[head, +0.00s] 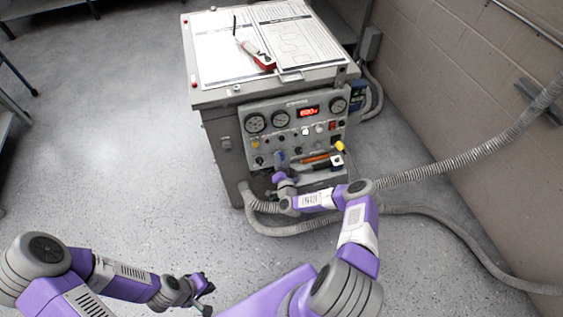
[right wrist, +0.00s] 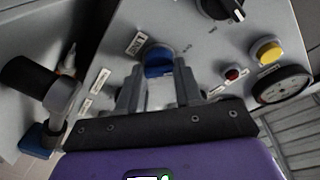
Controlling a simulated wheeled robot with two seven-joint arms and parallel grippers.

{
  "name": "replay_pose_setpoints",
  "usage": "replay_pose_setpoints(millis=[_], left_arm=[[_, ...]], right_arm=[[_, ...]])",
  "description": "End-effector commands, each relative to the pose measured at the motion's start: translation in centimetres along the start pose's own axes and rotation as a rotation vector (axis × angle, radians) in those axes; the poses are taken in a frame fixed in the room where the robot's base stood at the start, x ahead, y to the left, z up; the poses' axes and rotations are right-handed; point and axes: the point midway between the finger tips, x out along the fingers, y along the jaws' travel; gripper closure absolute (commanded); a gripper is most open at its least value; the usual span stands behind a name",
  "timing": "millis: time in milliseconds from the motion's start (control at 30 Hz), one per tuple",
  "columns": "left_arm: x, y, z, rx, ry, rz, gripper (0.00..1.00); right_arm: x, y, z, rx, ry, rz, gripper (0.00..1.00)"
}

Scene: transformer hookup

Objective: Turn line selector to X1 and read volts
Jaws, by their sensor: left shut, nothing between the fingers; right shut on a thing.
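The control panel (head: 295,130) is on the front of a grey cabinet. My right gripper (right wrist: 158,92) is shut on a blue knob (right wrist: 158,58) low on the panel, with a finger on each side; the fingers partly hide it. The knob also shows in the head view (head: 280,155). A small white label (right wrist: 137,44) is beside it; I cannot read its text or the knob's setting surely. A lit red display (head: 308,112) is at the panel's upper middle, its digits too small to read surely. My left gripper (head: 205,287) is shut and empty, low over the floor.
A black knob with a white pointer (right wrist: 230,8), a yellow button (right wrist: 268,50) and a round gauge (right wrist: 283,90) are near the blue knob. Printed sheets and a red-handled tool (head: 262,60) lie on the cabinet top. Grey hoses (head: 470,145) run right.

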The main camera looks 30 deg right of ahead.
Motion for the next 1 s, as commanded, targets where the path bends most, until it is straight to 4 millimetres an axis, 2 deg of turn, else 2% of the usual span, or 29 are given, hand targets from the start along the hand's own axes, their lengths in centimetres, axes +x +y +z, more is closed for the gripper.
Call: replay_pose_setpoints(millis=[500, 1000], left_arm=[[0.80, -0.30, -0.04, 0.000, 0.000, 0.000, 1.00], [0.93, -0.35, -0.04, 0.000, 0.000, 0.000, 1.00]], right_arm=[[-0.11, -0.05, 0.18, 0.373, -0.004, 0.075, 0.96], [-0.10, -0.09, 0.15, 0.491, -0.005, 0.098, 0.96]])
